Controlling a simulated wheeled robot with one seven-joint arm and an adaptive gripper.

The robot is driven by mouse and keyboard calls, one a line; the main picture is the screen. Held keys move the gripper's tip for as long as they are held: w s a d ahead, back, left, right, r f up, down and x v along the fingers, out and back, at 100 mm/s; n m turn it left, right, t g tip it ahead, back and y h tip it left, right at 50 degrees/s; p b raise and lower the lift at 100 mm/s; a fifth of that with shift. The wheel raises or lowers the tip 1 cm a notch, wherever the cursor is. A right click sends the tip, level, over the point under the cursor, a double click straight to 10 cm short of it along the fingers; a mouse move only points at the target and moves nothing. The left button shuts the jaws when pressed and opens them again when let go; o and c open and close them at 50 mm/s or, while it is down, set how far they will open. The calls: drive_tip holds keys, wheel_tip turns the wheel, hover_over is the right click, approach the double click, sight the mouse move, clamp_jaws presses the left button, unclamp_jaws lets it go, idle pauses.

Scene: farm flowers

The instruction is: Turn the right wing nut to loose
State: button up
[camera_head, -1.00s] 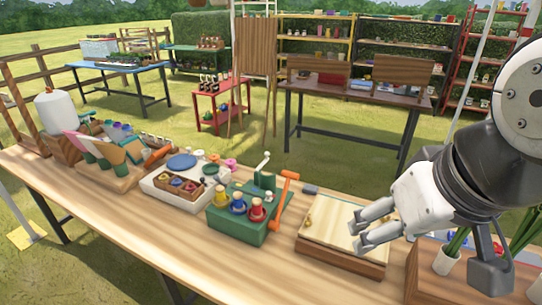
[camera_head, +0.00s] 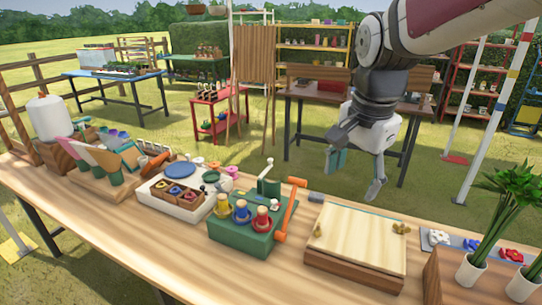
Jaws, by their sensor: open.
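A wooden press (camera_head: 352,262) with a pale top board lies on the near table. The right wing nut (camera_head: 401,228), small and brass-coloured, sits at the right edge of the board. A similar left wing nut (camera_head: 317,231) sits at the board's left edge. How tight either nut is cannot be told. My gripper (camera_head: 356,182) points downward with its fingers spread and nothing between them. In the picture it is above and to the left of the right wing nut, clear of the press.
A green box (camera_head: 240,238) with coloured pegs and an orange handle (camera_head: 289,210) stands left of the press. Potted plants (camera_head: 472,272) and a tray of coloured pieces (camera_head: 462,244) are to its right. The wooden table (camera_head: 150,235) has bare room in front.

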sight(318, 227)
drive_tip(key=w+f+m+g+b, duration=0.2)
drive_tip(key=w+f+m+b, duration=0.1)
drive_tip(key=w+f+m, duration=0.95)
drive_tip(key=w+f, duration=0.1)
drive_tip(key=f, duration=0.4)
drive_tip(key=f+n, duration=0.1)
drive_tip(key=f, duration=0.4)
drive_tip(key=w+f+n, duration=0.1)
drive_tip(key=f, duration=0.4)
drive_tip(key=shift+w+f+n+p, duration=0.2)
drive_tip(key=shift+w+n+p, duration=0.05)
drive_tip(key=shift+w+p, duration=0.05)
drive_tip(key=c, duration=1.2)
